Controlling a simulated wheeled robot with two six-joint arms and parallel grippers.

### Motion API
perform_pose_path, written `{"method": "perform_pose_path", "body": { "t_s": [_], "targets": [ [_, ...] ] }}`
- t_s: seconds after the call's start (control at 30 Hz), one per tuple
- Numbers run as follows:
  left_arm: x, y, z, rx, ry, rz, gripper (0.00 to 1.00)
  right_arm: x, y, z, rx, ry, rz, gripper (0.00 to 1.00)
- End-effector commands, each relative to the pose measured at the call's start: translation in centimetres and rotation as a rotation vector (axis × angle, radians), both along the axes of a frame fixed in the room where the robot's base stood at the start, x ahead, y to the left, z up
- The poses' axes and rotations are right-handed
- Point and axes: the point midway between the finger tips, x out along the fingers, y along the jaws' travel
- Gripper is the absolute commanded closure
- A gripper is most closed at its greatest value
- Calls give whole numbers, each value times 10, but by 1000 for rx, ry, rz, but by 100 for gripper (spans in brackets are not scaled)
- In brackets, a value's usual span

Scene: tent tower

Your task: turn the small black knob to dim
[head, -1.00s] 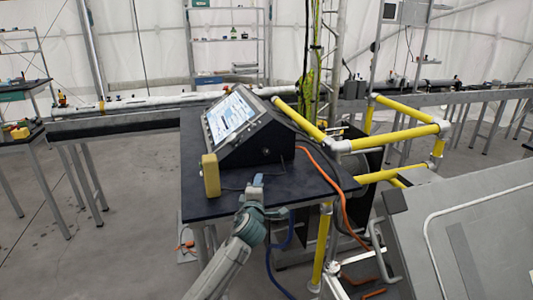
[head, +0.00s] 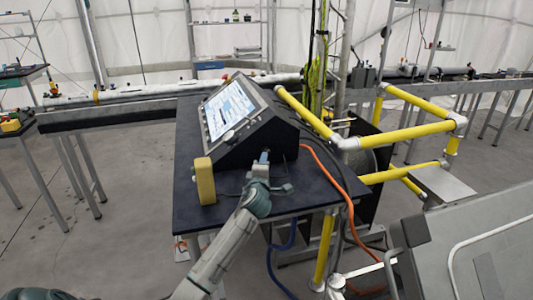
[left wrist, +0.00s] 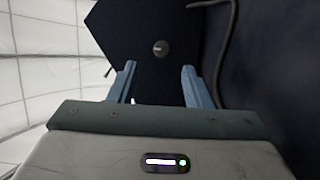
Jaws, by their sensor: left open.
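The small black knob (left wrist: 160,47) is on the dark side panel of the console in the left wrist view, with a small light mark on its face. The console (head: 240,121) stands on a dark table with a lit screen on its sloped front. My left gripper (head: 262,160) is at the console's right side panel. In the left wrist view its two blue fingers (left wrist: 157,82) are apart and empty, with the knob beyond the tips, roughly midway between them. In the head view the gripper hides the knob.
A yellow block (head: 205,181) stands at the table's (head: 190,212) front left. A dark cable lies beside the gripper. An orange hose (head: 335,177) hangs over the table's right edge. Yellow rails (head: 400,174) stand to the right, and a grey cabinet (head: 480,245) at lower right.

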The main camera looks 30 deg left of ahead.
Motion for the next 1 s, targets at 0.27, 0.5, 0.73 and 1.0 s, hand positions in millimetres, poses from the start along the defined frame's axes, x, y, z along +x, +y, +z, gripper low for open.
{"method": "perform_pose_path", "body": {
  "t_s": [0.27,0.5,0.73,1.0],
  "targets": [
    [41,21,3,0,0,1,56,0,0,16,0,-1,0,64],
    [55,29,0,0,1,1,56,-1,1,20,1,-1,0,64],
    [57,29,0,-1,0,0,56,-1,1,20,1,-1,0,64],
    [57,29,0,-1,0,0,91,-1,1,20,1,-1,-1,64]
  ]
}}
